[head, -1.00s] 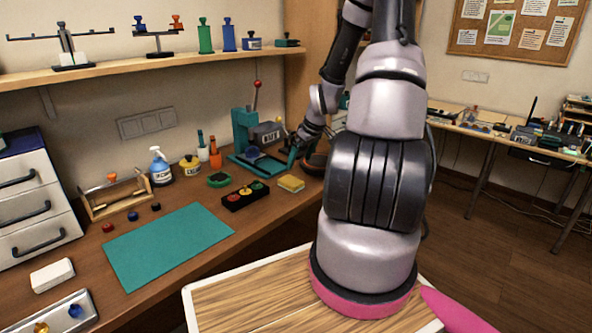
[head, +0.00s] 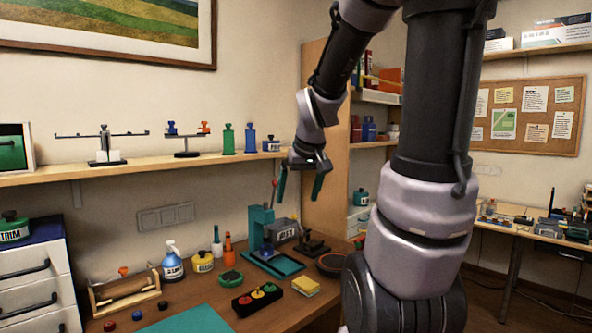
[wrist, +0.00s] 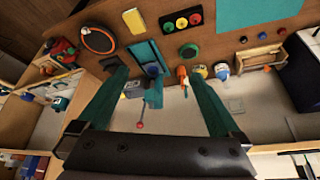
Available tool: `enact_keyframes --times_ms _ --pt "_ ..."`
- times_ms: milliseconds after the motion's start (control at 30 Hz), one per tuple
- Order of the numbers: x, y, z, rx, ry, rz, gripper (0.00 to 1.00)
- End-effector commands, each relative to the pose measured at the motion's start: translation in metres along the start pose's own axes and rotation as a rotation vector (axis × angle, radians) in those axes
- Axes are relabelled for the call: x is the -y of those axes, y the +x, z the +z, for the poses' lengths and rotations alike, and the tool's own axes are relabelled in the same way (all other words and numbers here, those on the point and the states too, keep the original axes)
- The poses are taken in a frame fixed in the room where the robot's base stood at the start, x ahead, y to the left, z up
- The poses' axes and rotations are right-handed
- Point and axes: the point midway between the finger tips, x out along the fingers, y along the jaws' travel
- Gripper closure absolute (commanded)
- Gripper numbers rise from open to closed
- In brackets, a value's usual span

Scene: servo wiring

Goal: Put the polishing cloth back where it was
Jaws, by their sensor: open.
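A yellow folded pad (head: 305,286), which looks like the polishing cloth, lies flat on the wooden bench right of a black three-button box. It also shows near the top of the wrist view (wrist: 133,20). My gripper (head: 299,184) is open and empty, its teal fingers pointing down in the air above the bench, at the height of the shelf. In the wrist view the fingers (wrist: 157,80) are spread wide with nothing between them. The pad is well apart from them.
A teal press (head: 262,235) with a red-knobbed lever stands below my gripper. A black stand (head: 312,244) and a dark round bowl (head: 332,264) are right of it. The button box (head: 257,299) and a teal mat (head: 195,322) lie in front. A shelf (head: 130,169) runs behind.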

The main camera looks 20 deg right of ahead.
Motion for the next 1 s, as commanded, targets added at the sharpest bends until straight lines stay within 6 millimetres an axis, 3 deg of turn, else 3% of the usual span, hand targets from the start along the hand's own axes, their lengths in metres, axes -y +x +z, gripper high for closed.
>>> enact_keyframes --times_ms 33,100,200,333,500,1000 --pt "0.012 -0.026 0.007 -0.034 0.036 -0.017 0.00" --pt "0.024 -0.053 0.020 -0.060 0.101 -0.049 0.00" --pt "0.037 -0.086 0.040 -0.086 0.186 -0.104 0.00" --pt "0.047 -0.113 0.061 -0.102 0.265 -0.168 0.00" --pt "0.051 -0.126 0.074 -0.102 0.312 -0.208 0.00" --pt "0.051 -0.126 0.074 -0.102 0.315 -0.209 0.00"
